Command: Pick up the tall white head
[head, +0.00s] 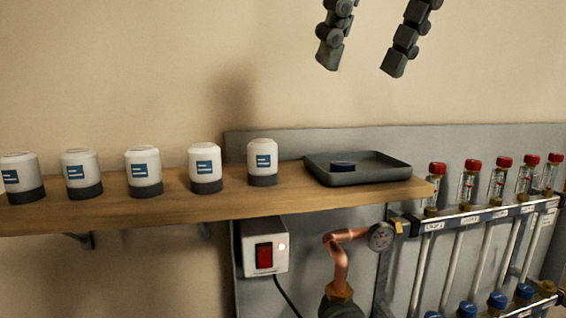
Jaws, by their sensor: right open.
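Several white heads with dark grey bases and blue labels stand upright in a row on the wooden shelf (110,212). From left they include a head at the left edge (20,166), a second (80,163), a middle one (143,158), a fourth (204,155) and the rightmost one (262,151). They look close in height, and I cannot tell which is the tall one. My right gripper (361,63) is open and empty at the top, its two fingers pointing down, above the tray and apart from everything. My left gripper is not in view.
Below are a switch box (265,246), a copper pipe (340,262) and a manifold with red-capped flow meters (467,182). The wall space above the heads is clear.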

